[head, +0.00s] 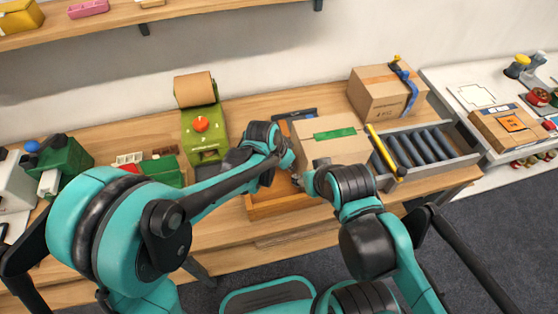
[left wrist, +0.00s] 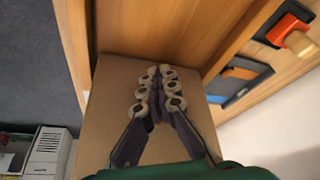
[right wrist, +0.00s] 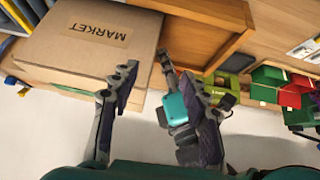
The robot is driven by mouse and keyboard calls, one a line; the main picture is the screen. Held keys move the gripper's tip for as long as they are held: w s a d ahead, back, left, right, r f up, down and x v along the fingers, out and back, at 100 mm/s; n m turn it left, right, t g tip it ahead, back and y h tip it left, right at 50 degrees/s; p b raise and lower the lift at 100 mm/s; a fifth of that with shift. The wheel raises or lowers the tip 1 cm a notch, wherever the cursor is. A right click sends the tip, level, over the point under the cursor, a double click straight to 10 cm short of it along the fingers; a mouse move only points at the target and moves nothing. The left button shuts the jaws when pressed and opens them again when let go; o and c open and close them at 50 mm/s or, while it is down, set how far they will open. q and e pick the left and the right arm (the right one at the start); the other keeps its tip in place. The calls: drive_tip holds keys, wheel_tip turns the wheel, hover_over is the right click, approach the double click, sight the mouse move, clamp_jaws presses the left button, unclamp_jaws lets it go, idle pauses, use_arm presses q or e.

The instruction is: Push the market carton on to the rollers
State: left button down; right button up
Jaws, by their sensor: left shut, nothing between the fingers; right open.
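The market carton (head: 328,138) is a brown box with green tape on top. It stands between the wooden tray and the rollers (head: 428,146), close to their left end. The right wrist view shows its side with a MARKET label (right wrist: 97,35). My left gripper (left wrist: 158,85) is shut and empty, with a cardboard face filling the view just beyond its fingers; whether they touch it I cannot tell. In the head view both grippers are largely hidden by my arms.
A yellow bar (head: 381,149) crosses the rollers' left end. Another taped carton (head: 387,92) with a blue dispenser stands behind the rollers. A wooden tray (head: 262,208) lies left of the carton. A green machine (head: 203,135) stands further left. The roller bed looks empty.

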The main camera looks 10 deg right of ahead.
use_arm(q)
drive_tip(key=shift+d, duration=3.9)
drive_tip(key=r+p, duration=0.3)
drive_tip(key=r, duration=0.2)
drive_tip(key=a+r+p, duration=0.1)
drive_tip(key=r+p, duration=0.3)
drive_tip(key=r, duration=0.1)
drive_tip(key=r+p, duration=0.4)
drive_tip(key=r, duration=0.2)
drive_tip(key=shift+a+r, duration=0.1)
drive_tip(key=shift+a, duration=0.2)
drive_tip(key=shift+a, duration=0.25)
drive_tip(key=s+a+n+t+y+b, duration=0.15)
drive_tip(key=a+n+b, duration=0.25)
drive_tip(key=a, duration=1)
drive_tip(key=s+a+n+t+y+b, duration=0.1)
drive_tip(key=s+a+n+t+b, duration=0.2)
drive_tip(key=a, duration=1.2)
drive_tip(key=s+a+f+n+y+b, duration=0.1)
drive_tip(key=s+a+f+n+b, duration=0.3)
drive_tip(key=s+a, duration=0.3)
drive_tip(key=a+f+n, duration=0.1)
drive_tip(key=a, duration=0.2)
drive_tip(key=shift+s+a+b, duration=0.2)
drive_tip(key=shift+a+b, duration=0.1)
drive_tip(key=shift+b, duration=0.05)
